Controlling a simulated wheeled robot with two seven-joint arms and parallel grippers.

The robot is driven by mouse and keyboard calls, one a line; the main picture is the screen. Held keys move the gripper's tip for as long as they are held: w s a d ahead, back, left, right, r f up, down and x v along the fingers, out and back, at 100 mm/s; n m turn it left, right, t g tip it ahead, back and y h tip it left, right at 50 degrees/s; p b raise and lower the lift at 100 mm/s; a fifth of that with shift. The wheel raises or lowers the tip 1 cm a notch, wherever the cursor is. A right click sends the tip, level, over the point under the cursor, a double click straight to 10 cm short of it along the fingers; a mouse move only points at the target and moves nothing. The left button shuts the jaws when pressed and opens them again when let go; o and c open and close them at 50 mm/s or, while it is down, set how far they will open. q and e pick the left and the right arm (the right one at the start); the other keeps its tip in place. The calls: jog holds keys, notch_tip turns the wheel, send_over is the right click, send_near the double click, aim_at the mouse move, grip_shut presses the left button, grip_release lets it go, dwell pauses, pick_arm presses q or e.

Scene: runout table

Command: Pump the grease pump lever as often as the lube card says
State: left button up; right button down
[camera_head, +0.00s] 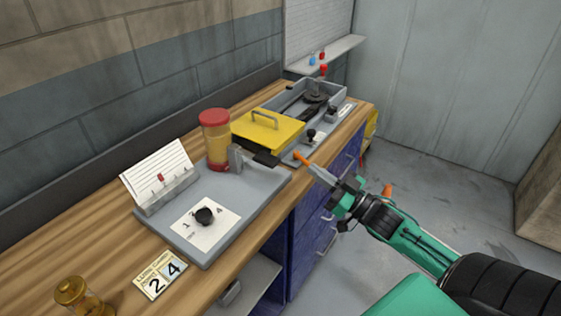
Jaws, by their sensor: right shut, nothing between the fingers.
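The grease pump (215,143) has an amber reservoir with a red cap and stands at the back of a grey tray (258,198). A dark lever (264,158) sticks out from its grey bracket to the right. A white ruled card (158,172) stands in a grey holder at the tray's left; its writing is too small to read. A small sign (161,276) on the bench shows "2 4". My right gripper (305,160) is shut and empty, to the right of the lever's end and apart from it in the picture. Orange shows at its tip. My left gripper is out of view.
A black knob (205,216) sits on a white dial plate. An amber jar (75,294) is at the near left. Open floor lies right of the bench.

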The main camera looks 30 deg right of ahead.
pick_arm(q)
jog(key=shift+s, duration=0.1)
pick_arm(e)
jog(key=p+x, duration=0.3)
jog(key=x, duration=0.7)
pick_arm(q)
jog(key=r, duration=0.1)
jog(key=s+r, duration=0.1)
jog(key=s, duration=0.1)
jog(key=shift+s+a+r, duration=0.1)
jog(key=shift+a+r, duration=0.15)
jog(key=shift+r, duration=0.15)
pick_arm(e)
notch_tip(320, 180, down, 4)
